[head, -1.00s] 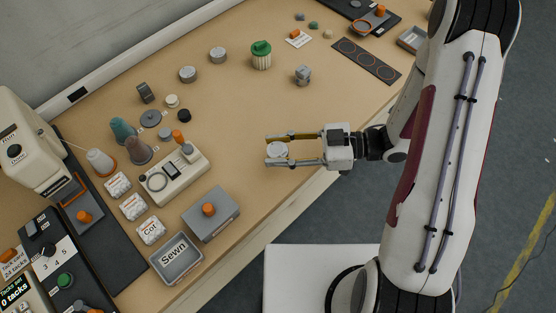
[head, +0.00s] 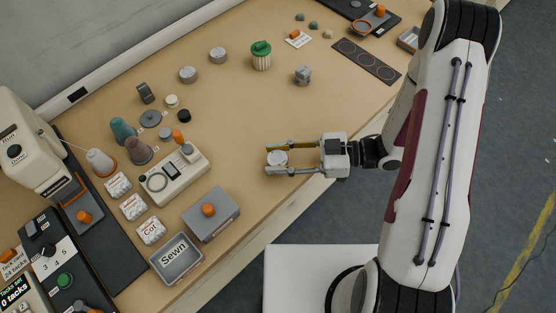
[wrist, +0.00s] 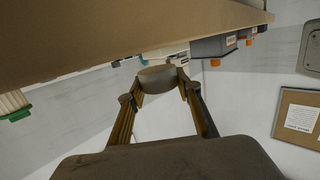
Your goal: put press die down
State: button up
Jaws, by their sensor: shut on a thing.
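The press die, taken to be the pale grey round disc (head: 277,158), is between the fingertips of my gripper (head: 278,159) near the front edge of the table. In the wrist view the disc (wrist: 157,78) shows as a short, thick cylinder pinched at its sides by both fingers of my gripper (wrist: 158,88). My gripper is shut on it and lies level, reaching in from the right.
The table (head: 330,110) is bare around the disc. To its left stand a grey box with an orange knob (head: 210,214), a cream device with a ring (head: 175,177) and a "Sewn" tray (head: 176,258). Behind are a green-lidded jar (head: 261,55) and a small grey block (head: 303,75).

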aim_at(309, 164)
jog(key=shift+f, duration=1.15)
jog(key=shift+f, duration=0.15)
jog(key=o, duration=1.4)
jog(key=shift+c, duration=0.2)
jog(key=shift+d, duration=0.1)
jog(key=shift+d, duration=1.05)
jog(key=d, duration=0.3)
jog(key=shift+s+d+r, duration=0.15)
jog(key=shift+s+r, duration=0.05)
jog(key=shift+d+r, duration=0.15)
jog(key=shift+d, duration=0.95)
jog(key=shift+o, duration=0.7)
